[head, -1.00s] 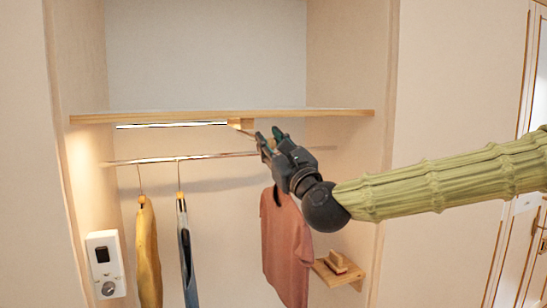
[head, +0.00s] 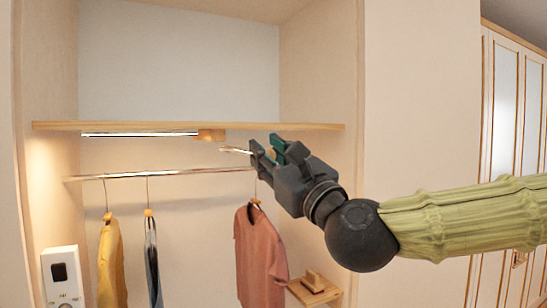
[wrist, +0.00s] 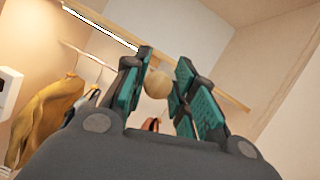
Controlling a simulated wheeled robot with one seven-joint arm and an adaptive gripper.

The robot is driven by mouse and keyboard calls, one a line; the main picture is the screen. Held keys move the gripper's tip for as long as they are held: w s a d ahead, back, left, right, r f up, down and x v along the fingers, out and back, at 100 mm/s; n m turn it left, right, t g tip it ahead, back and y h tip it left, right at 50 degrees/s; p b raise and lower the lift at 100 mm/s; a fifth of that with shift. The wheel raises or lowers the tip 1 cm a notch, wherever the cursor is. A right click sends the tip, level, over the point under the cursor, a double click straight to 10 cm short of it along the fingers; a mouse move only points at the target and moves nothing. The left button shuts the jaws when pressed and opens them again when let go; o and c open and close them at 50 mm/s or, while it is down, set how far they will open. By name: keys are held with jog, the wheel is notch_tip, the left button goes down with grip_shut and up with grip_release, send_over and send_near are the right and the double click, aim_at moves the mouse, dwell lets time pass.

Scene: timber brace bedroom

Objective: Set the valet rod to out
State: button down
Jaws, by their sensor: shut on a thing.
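The valet rod (head: 236,150) is a thin pale metal rod. In the head view it reaches from below the wooden block (head: 210,135) under the shelf toward my gripper. A short bare length of it shows between block and fingers. My gripper (head: 267,153) is shut on the rod's round wooden knob, which shows between the teal finger pads in the wrist view (wrist: 157,84). The fingers partly hide the knob in the head view.
A shelf (head: 290,126) with a light strip (head: 140,133) runs above. The hanging rail (head: 160,173) carries a yellow garment (head: 111,265), a dark one (head: 152,262) and a pink shirt (head: 259,258). A white switch panel (head: 62,275) and small wooden ledge (head: 315,291) sit lower.

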jog(key=c, duration=1.1)
grip_release()
jog(key=shift+c, duration=0.2)
jog(key=v, duration=0.7)
jog(key=shift+s+d, duration=0.2)
jog(key=shift+d, duration=0.05)
jog(key=shift+f, duration=0.1)
